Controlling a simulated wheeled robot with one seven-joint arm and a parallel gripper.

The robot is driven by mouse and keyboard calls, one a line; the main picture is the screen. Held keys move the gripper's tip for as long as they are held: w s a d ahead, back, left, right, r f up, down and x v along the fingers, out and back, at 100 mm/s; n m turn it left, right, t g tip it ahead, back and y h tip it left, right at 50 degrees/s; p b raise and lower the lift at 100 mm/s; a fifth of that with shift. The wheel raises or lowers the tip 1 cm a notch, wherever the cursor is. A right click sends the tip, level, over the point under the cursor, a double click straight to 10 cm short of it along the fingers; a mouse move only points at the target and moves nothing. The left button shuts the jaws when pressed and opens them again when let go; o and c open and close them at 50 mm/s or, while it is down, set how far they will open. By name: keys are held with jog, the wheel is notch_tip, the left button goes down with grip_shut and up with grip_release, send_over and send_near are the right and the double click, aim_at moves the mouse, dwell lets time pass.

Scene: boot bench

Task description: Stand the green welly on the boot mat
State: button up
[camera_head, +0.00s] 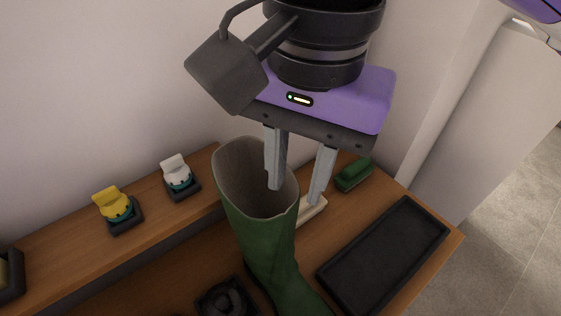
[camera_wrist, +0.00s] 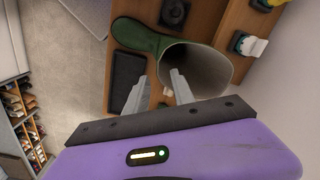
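The green welly (camera_head: 262,235) stands upright on the wooden bench, its open top facing up and its toe toward the bottom of the head view. It also shows in the wrist view (camera_wrist: 140,36), with its pale inside visible. The boot mat (camera_head: 385,256), a black shallow tray, lies empty to the right of the welly; it also shows in the wrist view (camera_wrist: 127,82). My gripper (camera_head: 297,194) is open above the welly's rim. One finger overlaps the opening and the other is just outside the rim on the right. I cannot tell whether either finger touches it.
A green brush (camera_head: 354,174) and a beige item (camera_head: 312,210) lie behind the mat. A black holder with a round piece (camera_head: 228,299) is left of the welly's foot. Yellow (camera_head: 117,207) and white (camera_head: 178,176) topped items stand on the raised ledge by the wall.

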jog(key=shift+s+d+f, duration=0.1)
jog(key=shift+d+f, duration=0.2)
jog(key=p, duration=0.1)
send_over(293, 243)
jog(key=shift+f, duration=3.75)
grip_shut()
jog(key=shift+r, duration=0.1)
